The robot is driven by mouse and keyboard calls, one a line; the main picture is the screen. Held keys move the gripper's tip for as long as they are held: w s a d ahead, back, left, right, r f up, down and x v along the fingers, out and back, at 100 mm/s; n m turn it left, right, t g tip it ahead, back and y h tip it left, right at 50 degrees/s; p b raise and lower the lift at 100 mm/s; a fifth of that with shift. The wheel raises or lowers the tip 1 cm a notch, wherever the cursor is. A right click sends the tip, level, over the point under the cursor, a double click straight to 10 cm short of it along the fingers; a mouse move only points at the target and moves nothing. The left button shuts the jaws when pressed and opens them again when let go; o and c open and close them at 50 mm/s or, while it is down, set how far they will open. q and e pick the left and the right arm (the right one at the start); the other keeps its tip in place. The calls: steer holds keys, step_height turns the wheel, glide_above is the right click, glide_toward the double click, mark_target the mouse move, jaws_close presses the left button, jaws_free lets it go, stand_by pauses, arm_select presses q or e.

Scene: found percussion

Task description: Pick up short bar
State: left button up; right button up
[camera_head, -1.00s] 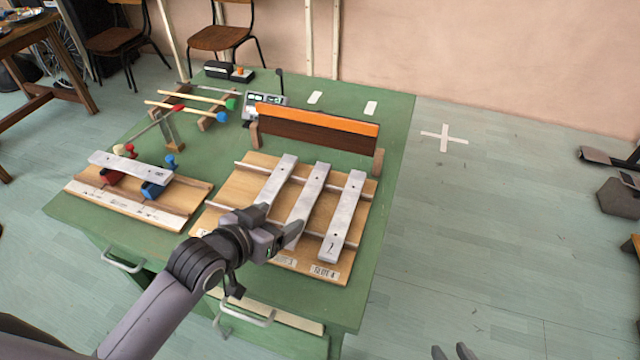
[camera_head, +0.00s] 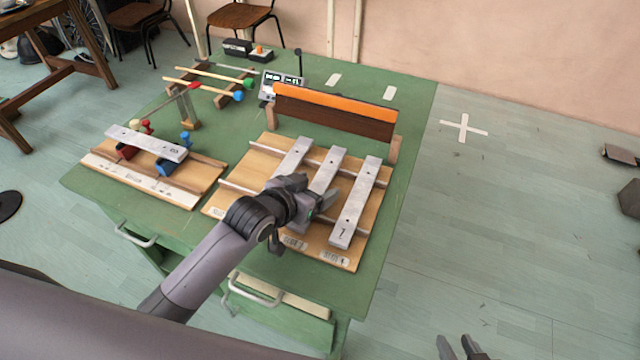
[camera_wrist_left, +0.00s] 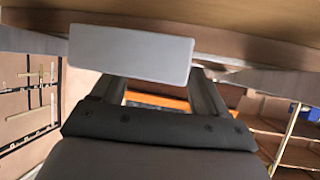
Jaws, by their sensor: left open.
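Three pale grey metal bars lie on the slotted wooden board (camera_head: 262,150): a left bar (camera_head: 292,157), a middle bar (camera_head: 328,168) and a right bar (camera_head: 356,200) marked with a digit. I cannot tell which is the short bar. My left gripper (camera_head: 318,192) is open over the near part of the middle bar and hides its near end. In the left wrist view, a plain grey slab (camera_wrist_left: 130,52) stands in front of the spread fingers (camera_wrist_left: 158,92); contact is unclear. My right gripper (camera_head: 459,347) is open and empty at the bottom edge, away from the table.
Another bar (camera_head: 146,143) rests on red and blue supports on the left board (camera_head: 195,190). An orange-topped wooden barrier (camera_head: 335,113) stands behind the bars. Mallets (camera_head: 205,88) and a small display device (camera_head: 281,86) are further back. The green table (camera_head: 405,130) is clear at its right edge.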

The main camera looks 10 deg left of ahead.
arm_select(q)
steer(key=shift+w, duration=0.1)
jaws_close()
stand_by(0.4)
